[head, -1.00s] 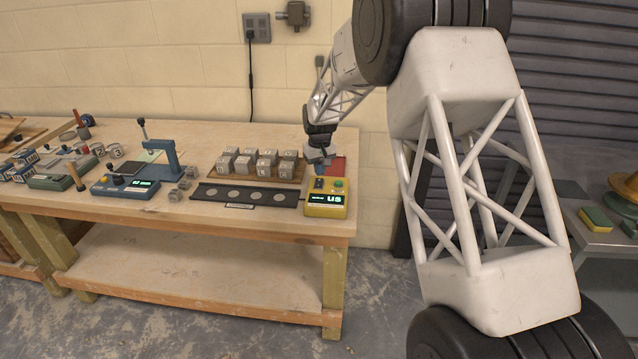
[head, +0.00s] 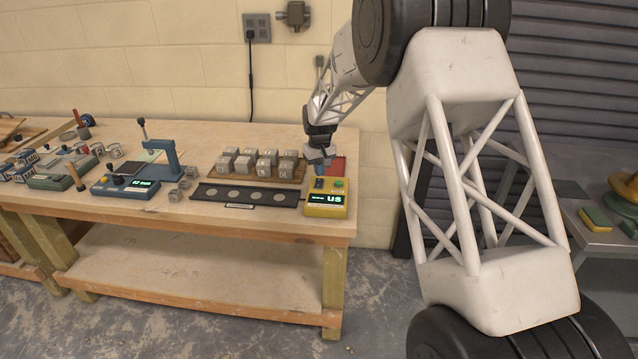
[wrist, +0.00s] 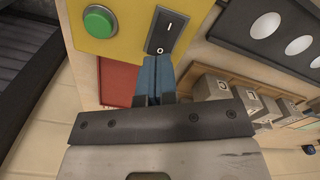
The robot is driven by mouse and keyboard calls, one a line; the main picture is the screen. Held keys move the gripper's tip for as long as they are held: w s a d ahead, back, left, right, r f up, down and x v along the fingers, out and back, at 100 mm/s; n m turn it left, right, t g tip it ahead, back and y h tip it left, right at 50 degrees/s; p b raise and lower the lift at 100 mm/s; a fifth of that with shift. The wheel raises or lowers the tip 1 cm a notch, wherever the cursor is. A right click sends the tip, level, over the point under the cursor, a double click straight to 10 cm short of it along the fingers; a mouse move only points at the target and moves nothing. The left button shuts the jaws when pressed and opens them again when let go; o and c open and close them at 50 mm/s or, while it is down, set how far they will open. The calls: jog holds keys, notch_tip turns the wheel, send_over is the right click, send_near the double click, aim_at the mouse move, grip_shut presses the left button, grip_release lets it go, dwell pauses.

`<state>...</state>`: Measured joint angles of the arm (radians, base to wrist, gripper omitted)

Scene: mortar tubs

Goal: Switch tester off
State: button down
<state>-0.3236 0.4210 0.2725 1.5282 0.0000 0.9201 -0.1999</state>
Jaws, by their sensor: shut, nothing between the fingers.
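The yellow tester (head: 326,200) stands at the right front corner of the bench, its green display lit with "US". In the wrist view the tester's yellow top (wrist: 125,45) carries a green round button (wrist: 99,21) and a black rocker switch (wrist: 165,31) marked "I" and "O". My gripper (wrist: 153,85) is shut and empty, its blue fingers close beside the "O" end of the switch. Whether the fingertips touch the switch cannot be told. In the head view my gripper (head: 320,158) is just behind the tester.
A black strip with round pale discs (head: 245,194) lies left of the tester. Several grey numbered cubes (head: 258,163) stand on a wooden tray behind it. A red pad (head: 339,164) lies behind the tester. A blue press (head: 165,155) stands farther left.

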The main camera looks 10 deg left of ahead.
aim_at(320, 180)
jog(key=shift+f, duration=1.15)
dwell(1.0)
jog(key=shift+r, duration=3.5)
jog(key=shift+d+r, duration=0.1)
